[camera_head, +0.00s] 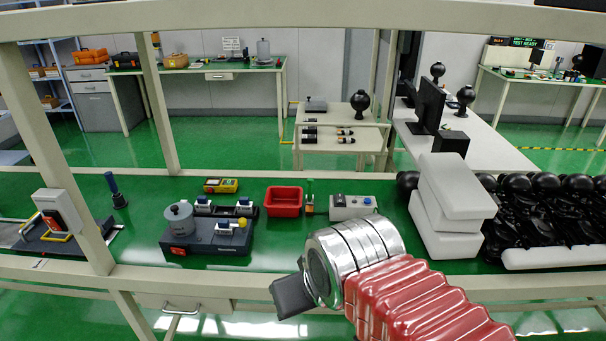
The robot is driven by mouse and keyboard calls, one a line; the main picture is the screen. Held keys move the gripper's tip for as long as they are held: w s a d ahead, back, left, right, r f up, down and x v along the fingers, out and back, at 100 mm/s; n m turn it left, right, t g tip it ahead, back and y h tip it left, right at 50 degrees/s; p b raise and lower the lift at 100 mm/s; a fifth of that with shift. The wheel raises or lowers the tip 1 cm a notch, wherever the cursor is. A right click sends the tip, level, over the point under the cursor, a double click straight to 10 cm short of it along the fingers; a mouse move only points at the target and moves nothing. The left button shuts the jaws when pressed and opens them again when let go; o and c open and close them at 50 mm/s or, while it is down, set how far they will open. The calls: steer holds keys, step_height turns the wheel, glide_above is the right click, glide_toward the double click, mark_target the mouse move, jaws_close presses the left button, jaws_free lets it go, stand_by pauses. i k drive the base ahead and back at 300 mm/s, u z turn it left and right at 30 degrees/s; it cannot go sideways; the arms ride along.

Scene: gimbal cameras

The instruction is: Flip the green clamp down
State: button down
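A small upright green piece (309,188) stands on the green bench top between a red bin and a grey control box. It looks like the green clamp, but it is too small to make out its parts. My gripper (290,296) is a dark block at the end of my red-sleeved arm with its silver wrist. It is at the front edge of the bench, nearer the camera than the green piece and well apart from it. Its fingers cannot be told apart, and nothing is seen held in it.
The red bin (284,201) and grey control box (353,207) flank the green piece. A dark device (205,240) with a grey cylinder is to the left. White blocks (449,206) and black round parts fill the right. A pale frame post (62,150) stands at left.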

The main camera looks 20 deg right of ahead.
mark_target(309, 181)
steer(key=z, duration=0.05)
steer(key=i, duration=1)
steer(key=u, duration=0.05)
